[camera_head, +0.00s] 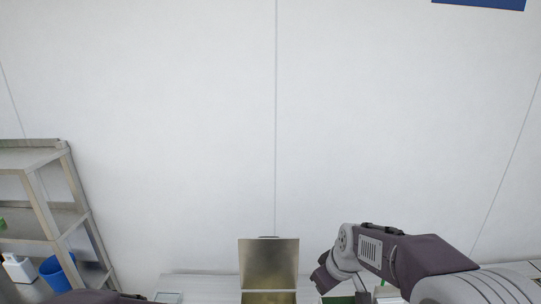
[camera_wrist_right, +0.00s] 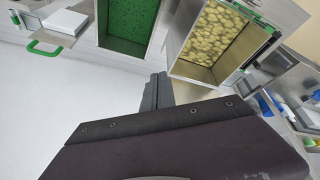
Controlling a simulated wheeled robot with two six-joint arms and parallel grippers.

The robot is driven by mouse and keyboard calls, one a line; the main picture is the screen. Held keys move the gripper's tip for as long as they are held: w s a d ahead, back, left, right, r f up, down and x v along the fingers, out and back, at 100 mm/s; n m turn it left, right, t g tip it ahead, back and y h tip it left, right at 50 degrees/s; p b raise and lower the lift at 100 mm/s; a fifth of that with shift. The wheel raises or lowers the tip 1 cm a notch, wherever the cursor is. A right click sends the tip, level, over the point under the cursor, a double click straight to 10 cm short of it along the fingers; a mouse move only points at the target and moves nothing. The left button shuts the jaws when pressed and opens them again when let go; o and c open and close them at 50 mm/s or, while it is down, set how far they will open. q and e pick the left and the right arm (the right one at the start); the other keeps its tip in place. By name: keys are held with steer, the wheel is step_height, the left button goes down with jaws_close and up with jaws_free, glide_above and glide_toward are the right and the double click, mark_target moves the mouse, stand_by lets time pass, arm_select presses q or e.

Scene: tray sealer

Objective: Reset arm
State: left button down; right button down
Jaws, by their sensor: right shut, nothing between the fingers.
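My right arm (camera_head: 400,265) reaches in from the lower right of the head view, its wrist bent down beside an open metal lid. In the right wrist view my right gripper (camera_wrist_right: 157,92) is shut and empty, its dark fingers pointing toward the gap between two metal bins. It looks apart from both bins. Only a dark sliver, probably of my left arm, shows at the bottom left edge of the head view; the left gripper is not visible.
The metal lid (camera_head: 268,262) stands upright. One bin has green contents (camera_wrist_right: 132,22), the other yellowish lumps (camera_wrist_right: 214,38). A metal shelf (camera_head: 62,225) holds a blue bin (camera_head: 56,274).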

steer(key=s+d+f+m+g+h+b, duration=0.1)
steer(key=s+d+f+m, duration=0.15)
steer(key=s+f, duration=0.35)
steer(key=s+d+f+m, duration=0.2)
steer(key=s+f+m, duration=0.15)
steer(key=s, duration=0.45)
step_height(320, 180, down, 12)
steer(key=s+a+g+b, duration=0.1)
steer(key=s+b, duration=0.1)
steer(key=b, duration=1)
steer(key=shift+s+f+m+g, duration=0.2)
steer(key=shift+s+m+g, duration=0.2)
steer(key=shift+w, duration=0.1)
